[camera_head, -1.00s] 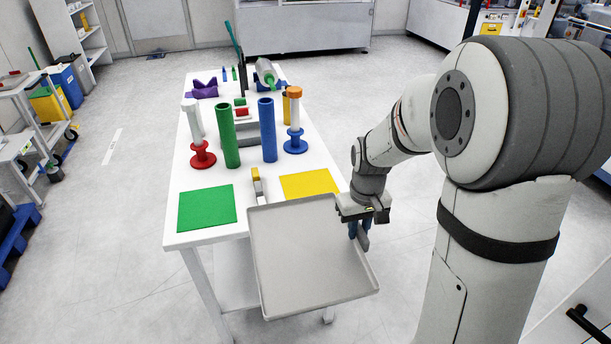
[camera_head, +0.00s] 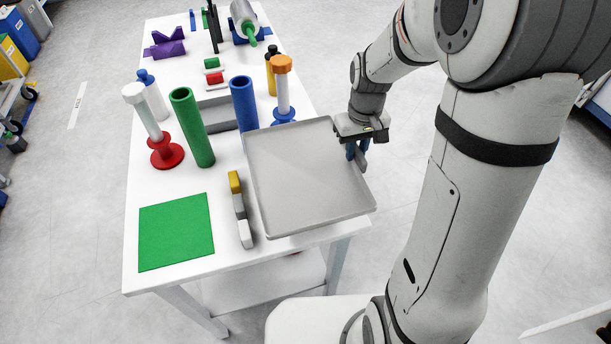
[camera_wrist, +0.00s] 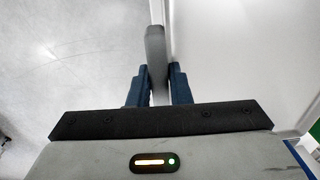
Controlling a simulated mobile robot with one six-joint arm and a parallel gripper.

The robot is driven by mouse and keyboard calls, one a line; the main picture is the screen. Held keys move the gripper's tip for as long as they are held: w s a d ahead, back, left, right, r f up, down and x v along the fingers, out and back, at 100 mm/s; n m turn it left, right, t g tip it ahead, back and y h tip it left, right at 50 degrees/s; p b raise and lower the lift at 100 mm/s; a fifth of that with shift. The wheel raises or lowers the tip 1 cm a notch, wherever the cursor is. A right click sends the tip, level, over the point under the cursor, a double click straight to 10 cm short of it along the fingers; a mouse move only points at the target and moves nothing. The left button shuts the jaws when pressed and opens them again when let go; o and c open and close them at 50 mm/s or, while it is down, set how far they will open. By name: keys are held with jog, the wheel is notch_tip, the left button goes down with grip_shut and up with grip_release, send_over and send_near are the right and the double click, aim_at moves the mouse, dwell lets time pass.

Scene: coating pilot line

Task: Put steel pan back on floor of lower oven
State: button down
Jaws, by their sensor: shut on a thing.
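The steel pan (camera_head: 300,175) is a shallow, empty grey tray. It shows over the right front part of the white table, and I cannot tell if it touches the top. My gripper (camera_head: 357,152) is at its right edge, with blue fingers shut on that side. In the wrist view, my gripper (camera_wrist: 158,80) has a finger on each side of the pan's grey edge (camera_wrist: 155,45), and the pan's pale floor (camera_wrist: 225,60) fills the right. The lower oven is not recognisable in these views.
The white table (camera_head: 150,290) holds a green mat (camera_head: 177,231), a small yellow and grey block (camera_head: 240,210), a green tube (camera_head: 192,128), a blue tube (camera_head: 244,104) and red (camera_head: 166,152) and blue-based spools (camera_head: 284,90) close to the pan.

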aim_at(353, 165)
notch_tip(353, 165, down, 6)
jog(key=shift+w+f, duration=0.1)
jog(key=shift+a+f+p, duration=0.1)
jog(key=shift+f+p, duration=0.3)
jog(key=shift+f, duration=1.4)
jog(key=shift+f, duration=0.15)
jog(key=c, duration=1.3)
grip_release()
